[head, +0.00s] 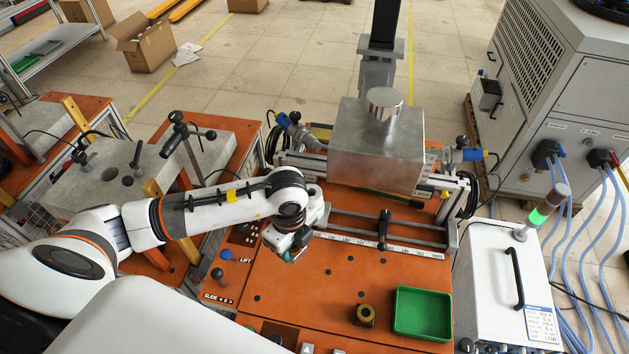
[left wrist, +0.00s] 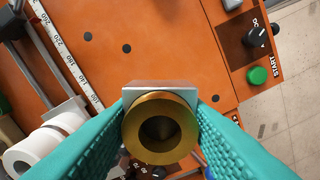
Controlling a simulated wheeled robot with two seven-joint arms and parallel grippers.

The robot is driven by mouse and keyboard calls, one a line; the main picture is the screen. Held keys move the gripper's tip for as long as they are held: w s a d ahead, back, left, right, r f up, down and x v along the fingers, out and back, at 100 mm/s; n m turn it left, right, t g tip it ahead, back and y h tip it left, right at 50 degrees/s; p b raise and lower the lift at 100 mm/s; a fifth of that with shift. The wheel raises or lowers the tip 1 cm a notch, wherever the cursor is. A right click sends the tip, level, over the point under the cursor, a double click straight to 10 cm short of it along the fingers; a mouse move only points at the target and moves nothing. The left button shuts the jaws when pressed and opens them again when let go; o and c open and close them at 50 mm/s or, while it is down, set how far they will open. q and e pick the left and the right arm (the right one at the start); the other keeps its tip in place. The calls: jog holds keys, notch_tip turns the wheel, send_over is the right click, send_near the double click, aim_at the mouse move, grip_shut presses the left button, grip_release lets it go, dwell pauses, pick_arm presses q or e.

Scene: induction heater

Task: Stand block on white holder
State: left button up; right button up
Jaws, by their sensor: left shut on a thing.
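My left gripper (head: 290,252) hangs over the left part of the orange bench top, near the left end of the ruler. In the left wrist view its teal fingers (left wrist: 160,125) are shut on a grey metal block (left wrist: 158,87) with a brass ring (left wrist: 161,128) on its near face. The block is mostly hidden behind the ring, and in the head view the gripper hides it. White round pieces (left wrist: 42,145), possibly the white holder, sit beside the rail at lower left in the wrist view, apart from the block. My right gripper is out of view.
A ruler rail (head: 385,246) crosses the orange bench top (head: 310,285). A steel box (head: 378,140) stands behind it. A green tray (head: 422,313) and a brass-and-black ring (head: 365,315) are at the front right. Levers (head: 217,274) rise left of the gripper.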

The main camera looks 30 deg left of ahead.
pick_arm(q)
jog(key=shift+w+a+n, duration=0.1)
jog(key=shift+w+n, duration=0.05)
jog(key=shift+n, duration=0.25)
jog(key=w+a+b, duration=0.4)
jog(key=w, duration=1.3)
jog(key=shift+w+a+b, duration=0.15)
jog(key=shift+a+b, duration=0.05)
jog(key=shift+b, duration=0.1)
jog(key=shift+f, duration=0.15)
jog(key=o, duration=0.7)
jog(key=shift+s, duration=0.2)
jog(key=shift+c, duration=0.2)
jog(key=shift+o, duration=0.7)
jog(key=shift+w+f, duration=0.1)
